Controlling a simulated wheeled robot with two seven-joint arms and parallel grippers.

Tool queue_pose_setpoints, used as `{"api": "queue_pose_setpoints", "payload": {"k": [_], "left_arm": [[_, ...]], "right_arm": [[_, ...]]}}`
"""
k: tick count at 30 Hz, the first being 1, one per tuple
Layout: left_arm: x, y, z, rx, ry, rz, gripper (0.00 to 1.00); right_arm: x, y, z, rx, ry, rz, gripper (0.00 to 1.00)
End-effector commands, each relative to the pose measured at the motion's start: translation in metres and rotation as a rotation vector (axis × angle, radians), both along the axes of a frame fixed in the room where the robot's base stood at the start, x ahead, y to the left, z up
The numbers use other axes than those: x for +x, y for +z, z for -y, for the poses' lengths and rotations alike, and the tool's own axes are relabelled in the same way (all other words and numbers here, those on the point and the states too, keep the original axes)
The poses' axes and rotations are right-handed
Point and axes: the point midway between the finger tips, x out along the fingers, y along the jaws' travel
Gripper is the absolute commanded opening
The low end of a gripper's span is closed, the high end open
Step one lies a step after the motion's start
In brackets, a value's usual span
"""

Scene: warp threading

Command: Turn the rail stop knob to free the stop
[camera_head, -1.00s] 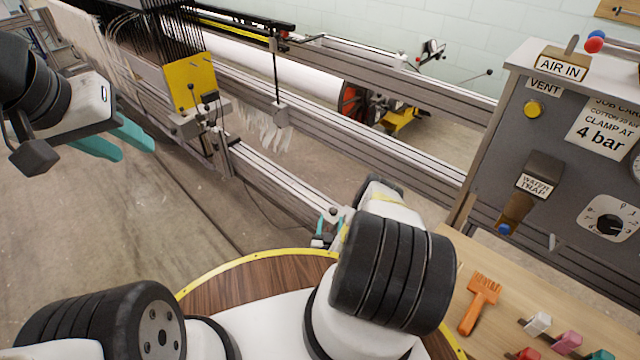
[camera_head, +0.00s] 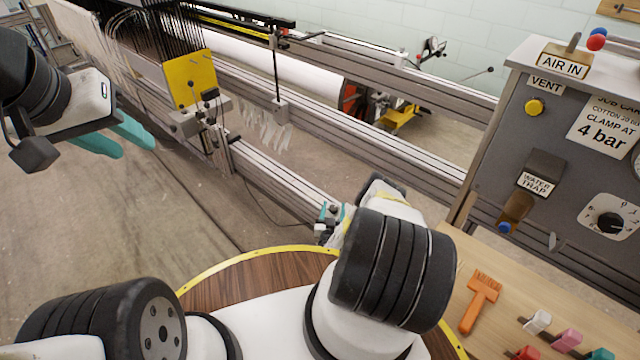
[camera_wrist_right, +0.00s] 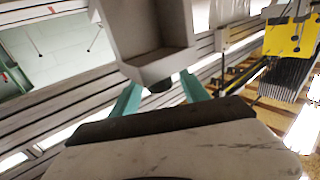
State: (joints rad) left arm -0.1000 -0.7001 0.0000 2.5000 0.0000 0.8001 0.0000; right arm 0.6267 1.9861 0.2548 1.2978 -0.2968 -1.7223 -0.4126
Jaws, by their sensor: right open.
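The rail stop shows in the right wrist view as a grey block (camera_wrist_right: 148,38) at top centre, with a small dark knob (camera_wrist_right: 160,85) under its lower edge. My right gripper (camera_wrist_right: 160,96) is open, its two teal fingers on either side of the knob; I cannot tell whether they touch it. In the head view my right gripper (camera_head: 331,214) is at the near end of the front rail (camera_head: 275,180), mostly hidden by my own wrist, and the knob cannot be made out there. My left gripper (camera_head: 124,143) is raised at the left, its teal fingers apart and empty.
A yellow plate (camera_head: 189,80) and a carriage stand farther up the rail. A grey air panel (camera_head: 560,130) stands at the right. An orange comb-like tool (camera_head: 481,298) and several coloured pegs are on the wooden bench (camera_head: 525,300). The floor at left is clear.

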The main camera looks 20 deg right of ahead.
Motion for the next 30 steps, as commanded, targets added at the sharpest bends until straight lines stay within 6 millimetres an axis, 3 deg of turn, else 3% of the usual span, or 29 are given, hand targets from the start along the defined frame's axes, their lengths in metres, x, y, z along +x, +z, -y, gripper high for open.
{"api": "queue_pose_setpoints", "payload": {"k": [1,8,9,20,30], "left_arm": [[0.0,0.0,0.0,0.0,0.0,0.0,0.36],[0.0,0.0,0.0,0.0,0.0,0.0,0.36],[0.0,0.0,0.0,0.0,0.0,0.0,0.36],[0.0,0.0,0.0,0.0,0.0,0.0,0.36],[0.0,0.0,0.0,0.0,0.0,0.0,0.36]], "right_arm": [[0.0,0.0001,-0.0001,0.0,0.0,0.0,0.47],[-0.0001,0.0001,-0.0002,0.0,0.0,0.0,0.02],[-0.0001,0.0001,-0.0002,0.0,0.0,0.0,0.0],[-0.0003,0.0003,-0.0004,-0.001,0.057,0.0,0.0],[-0.0007,0.0002,0.0012,-0.004,0.302,-0.002,0.0]]}}
